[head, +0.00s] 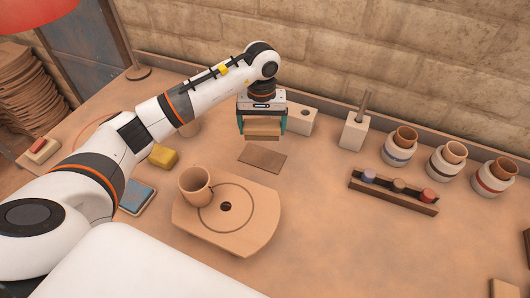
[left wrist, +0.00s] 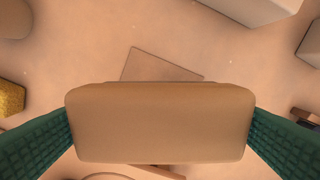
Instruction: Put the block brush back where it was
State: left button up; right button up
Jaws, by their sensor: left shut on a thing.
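My left gripper (head: 262,122) is shut on the block brush (head: 262,131), a tan block with rounded corners. In the left wrist view the brush (left wrist: 160,122) fills the middle, with a green finger pad pressed on each of its ends. The gripper holds it above the table, behind a flat brown rectangular mat (head: 263,158) in the head view. The mat also shows beyond the brush in the left wrist view (left wrist: 155,66), partly hidden by it. The underside of the brush is hidden in the wrist view. My right gripper is in neither view.
A round-holed board (head: 250,232) with a mug (head: 195,185) stands in front of the mat. A pale block with a hole (head: 301,120) is close behind the gripper. A yellow sponge (head: 163,156) lies left, a rack (head: 393,191) right. Several jars line the back right.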

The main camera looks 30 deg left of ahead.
aim_at(262, 138)
pick_arm(q)
notch_tip(262, 138, down, 5)
jog(key=shift+r+p, duration=0.1)
jog(key=shift+p, duration=0.25)
jog(key=shift+f, duration=0.6)
notch_tip(262, 138, down, 4)
jog(key=shift+r, duration=0.25)
jog(key=shift+f, duration=0.1)
jog(key=o, duration=0.7)
notch_tip(262, 138, up, 12)
jog(key=shift+r+b, duration=0.15)
jog(key=shift+b, duration=0.5)
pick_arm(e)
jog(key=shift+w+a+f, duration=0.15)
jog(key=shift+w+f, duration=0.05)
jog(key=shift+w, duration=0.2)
